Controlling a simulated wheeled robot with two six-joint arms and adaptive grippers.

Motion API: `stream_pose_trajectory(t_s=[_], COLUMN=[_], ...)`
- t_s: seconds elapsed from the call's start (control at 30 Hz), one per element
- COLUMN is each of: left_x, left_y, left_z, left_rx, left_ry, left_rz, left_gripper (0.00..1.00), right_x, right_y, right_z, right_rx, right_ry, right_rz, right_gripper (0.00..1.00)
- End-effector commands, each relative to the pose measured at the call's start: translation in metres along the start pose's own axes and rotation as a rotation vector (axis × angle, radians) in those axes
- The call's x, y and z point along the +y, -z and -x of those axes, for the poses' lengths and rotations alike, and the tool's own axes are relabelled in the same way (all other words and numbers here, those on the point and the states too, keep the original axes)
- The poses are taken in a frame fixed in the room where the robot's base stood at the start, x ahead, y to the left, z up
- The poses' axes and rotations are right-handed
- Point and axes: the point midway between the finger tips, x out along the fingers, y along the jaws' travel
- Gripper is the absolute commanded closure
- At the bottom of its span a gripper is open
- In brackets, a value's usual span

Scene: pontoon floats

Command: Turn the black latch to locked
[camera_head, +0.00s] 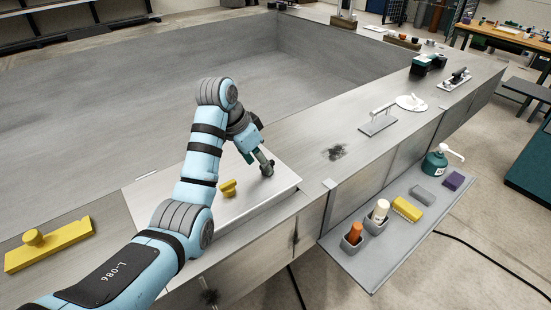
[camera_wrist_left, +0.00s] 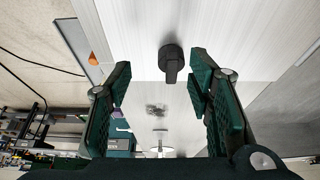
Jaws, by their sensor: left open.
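The black latch (camera_wrist_left: 171,60) shows in the left wrist view on a pale panel. It has a round base, and its handle points down in that picture. My left gripper (camera_wrist_left: 160,74) is open, its green-padded fingers on either side of the view, with the latch between and beyond the fingertips. My right gripper is not in view.
A yellow knob (camera_head: 228,188) stands on the panel left of my gripper. A yellow block with a knob (camera_head: 48,244) lies at the far left. A side shelf (camera_head: 373,272) holds bottles and sponges. A trowel (camera_head: 378,122) lies farther along the grey deck.

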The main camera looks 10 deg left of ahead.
Motion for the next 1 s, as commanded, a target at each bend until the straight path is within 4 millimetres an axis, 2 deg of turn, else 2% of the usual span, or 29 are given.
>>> stream_pose_trajectory(t_s=[0.1, 0.2, 0.3, 0.47, 0.63, 0.77, 1.0], left_x=[-0.01, -0.014, -0.016, -0.015, -0.014, -0.014, -0.014], left_y=[0.003, 0.002, 0.002, 0.003, 0.004, 0.003, 0.003], left_z=[-0.02, -0.031, -0.036, -0.037, -0.038, -0.037, -0.037], left_rx=[0.012, 0.01, 0.009, 0.008, 0.007, 0.007, 0.007], left_ry=[0.014, 0.015, 0.014, 0.012, 0.01, 0.009, 0.012], left_rz=[0.007, 0.013, 0.015, 0.014, 0.012, 0.012, 0.02], left_gripper=[0.53, 0.53, 0.53, 0.53, 0.8, 1.0, 1.0], right_x=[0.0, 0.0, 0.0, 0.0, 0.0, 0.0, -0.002], right_y=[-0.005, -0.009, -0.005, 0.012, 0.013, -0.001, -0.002], right_z=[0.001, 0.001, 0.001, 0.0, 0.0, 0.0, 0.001], right_rx=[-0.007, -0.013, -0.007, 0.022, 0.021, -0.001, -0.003], right_ry=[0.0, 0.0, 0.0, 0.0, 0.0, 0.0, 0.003], right_rz=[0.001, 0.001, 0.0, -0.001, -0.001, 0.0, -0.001], right_gripper=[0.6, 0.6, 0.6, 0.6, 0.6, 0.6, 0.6])
